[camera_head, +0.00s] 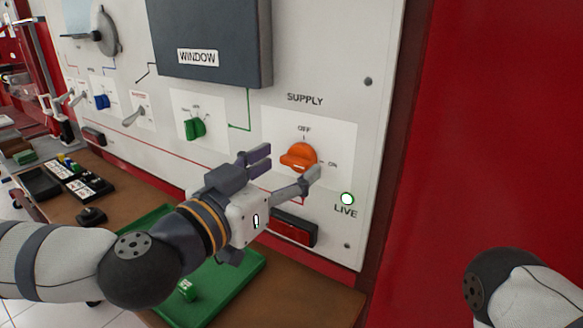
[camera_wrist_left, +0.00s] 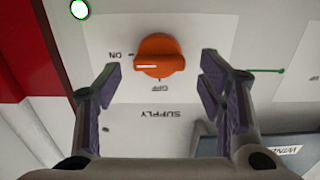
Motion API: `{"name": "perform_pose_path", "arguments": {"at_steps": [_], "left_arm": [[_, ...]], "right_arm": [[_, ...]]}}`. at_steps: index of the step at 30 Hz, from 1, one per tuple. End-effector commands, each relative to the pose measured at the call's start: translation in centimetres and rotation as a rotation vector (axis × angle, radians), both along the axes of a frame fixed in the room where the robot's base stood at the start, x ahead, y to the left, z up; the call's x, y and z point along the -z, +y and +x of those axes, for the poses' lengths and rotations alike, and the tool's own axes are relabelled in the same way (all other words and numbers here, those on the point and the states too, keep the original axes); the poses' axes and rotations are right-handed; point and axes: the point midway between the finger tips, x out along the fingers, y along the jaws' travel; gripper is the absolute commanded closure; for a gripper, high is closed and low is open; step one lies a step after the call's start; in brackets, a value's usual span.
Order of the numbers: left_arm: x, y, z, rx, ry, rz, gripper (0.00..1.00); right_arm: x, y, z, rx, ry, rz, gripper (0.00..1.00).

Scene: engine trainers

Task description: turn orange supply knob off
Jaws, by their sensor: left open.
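The orange supply knob (camera_head: 300,156) is on a white plate of the upright panel, under the word SUPPLY, with OFF above it and ON to its right. In the left wrist view, the orange knob (camera_wrist_left: 158,56) appears upside down, and its white line points toward ON. My left gripper (camera_head: 292,163) is open in front of the knob. In the left wrist view, the fingers of my left gripper (camera_wrist_left: 157,75) stand apart on both sides of the knob, with no contact visible. My right gripper is out of view; only part of that arm shows.
The LIVE lamp (camera_head: 347,199) glows white in a green ring. A green knob (camera_head: 195,128), blue knob (camera_head: 102,101) and grey WINDOW box (camera_head: 212,40) are on the panel. A green tray (camera_head: 245,268) lies on the brown bench. A red wall (camera_head: 500,130) stands right.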

Motion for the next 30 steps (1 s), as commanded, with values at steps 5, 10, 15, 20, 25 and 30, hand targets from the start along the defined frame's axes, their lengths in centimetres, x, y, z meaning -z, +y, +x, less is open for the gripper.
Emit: {"name": "perform_pose_path", "arguments": {"at_steps": [5,10,15,20,25,30], "left_arm": [[0.0,-1.1,1.6,0.001,0.000,0.000,0.38],[-0.1,-1.2,1.9,0.000,-0.001,0.001,0.38],[-0.1,-1.2,1.8,0.000,-0.001,0.001,0.51],[-0.1,-1.2,1.8,0.000,-0.001,0.001,0.86],[-0.1,-1.2,1.8,-0.001,0.001,-0.002,0.86],[-0.2,-1.2,1.8,-0.001,0.018,-0.030,0.86]], "right_arm": [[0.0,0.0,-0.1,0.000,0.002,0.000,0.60],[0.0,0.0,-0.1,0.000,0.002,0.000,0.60],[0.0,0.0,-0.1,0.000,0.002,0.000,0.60],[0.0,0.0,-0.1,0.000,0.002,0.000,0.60],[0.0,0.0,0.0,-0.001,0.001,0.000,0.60],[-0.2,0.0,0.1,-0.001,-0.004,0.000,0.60]]}}
